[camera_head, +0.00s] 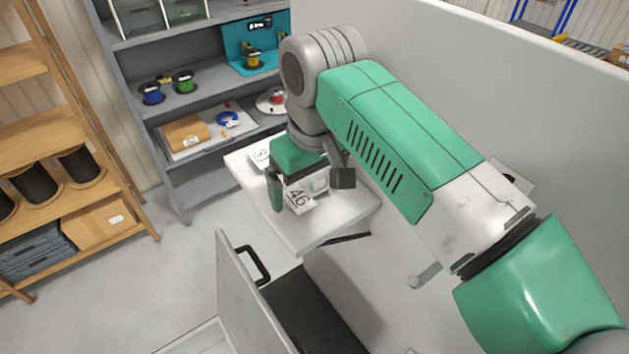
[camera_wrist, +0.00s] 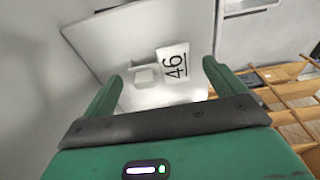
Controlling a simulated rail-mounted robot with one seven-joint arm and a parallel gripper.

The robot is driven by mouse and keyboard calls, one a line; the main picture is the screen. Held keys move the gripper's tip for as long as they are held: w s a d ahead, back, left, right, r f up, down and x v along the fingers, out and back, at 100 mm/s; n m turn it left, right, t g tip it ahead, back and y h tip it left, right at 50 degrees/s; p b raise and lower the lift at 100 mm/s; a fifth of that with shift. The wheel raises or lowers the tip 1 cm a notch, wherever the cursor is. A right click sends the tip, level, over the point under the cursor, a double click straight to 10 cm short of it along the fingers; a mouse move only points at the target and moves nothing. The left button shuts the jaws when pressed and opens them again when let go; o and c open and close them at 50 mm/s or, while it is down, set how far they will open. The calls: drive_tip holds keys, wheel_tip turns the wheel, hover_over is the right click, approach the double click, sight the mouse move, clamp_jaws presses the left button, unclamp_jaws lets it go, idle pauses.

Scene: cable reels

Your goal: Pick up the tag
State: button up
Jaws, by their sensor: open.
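A white tag marked 46 (camera_head: 299,200) lies on a small white shelf (camera_head: 314,231) and also shows in the wrist view (camera_wrist: 174,63). A small white block (camera_wrist: 146,76) sits against the left side of the tag in the wrist view. A second white tag (camera_head: 261,157) with black marks, partly hidden, lies farther back on the shelf. My gripper (camera_head: 309,194) is open above the shelf. In the wrist view its two green fingers (camera_wrist: 163,72) stand apart, with the tag and block beyond and between them and nothing held.
A grey shelf unit behind holds small reels (camera_head: 152,93), a cardboard box (camera_head: 184,133) and a blue coil (camera_head: 228,119). A wooden rack with dark reels (camera_head: 35,184) stands left. A grey panel with a black handle (camera_head: 257,266) rises in front. A white wall runs along the right.

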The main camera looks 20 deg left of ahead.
sight(308, 192)
drive_tip(key=shift+f, duration=0.5)
drive_tip(key=c, duration=1)
wheel_tip(308, 192, up, 7)
drive_tip(key=p, duration=0.6)
drive_tip(key=shift+a+r+p, duration=0.1)
drive_tip(key=shift+r+p, duration=0.05)
drive_tip(key=shift+p, duration=0.15)
wheel_tip(308, 192, up, 21)
drive_tip(key=shift+f+b, duration=0.1)
drive_tip(key=shift+b, duration=0.7)
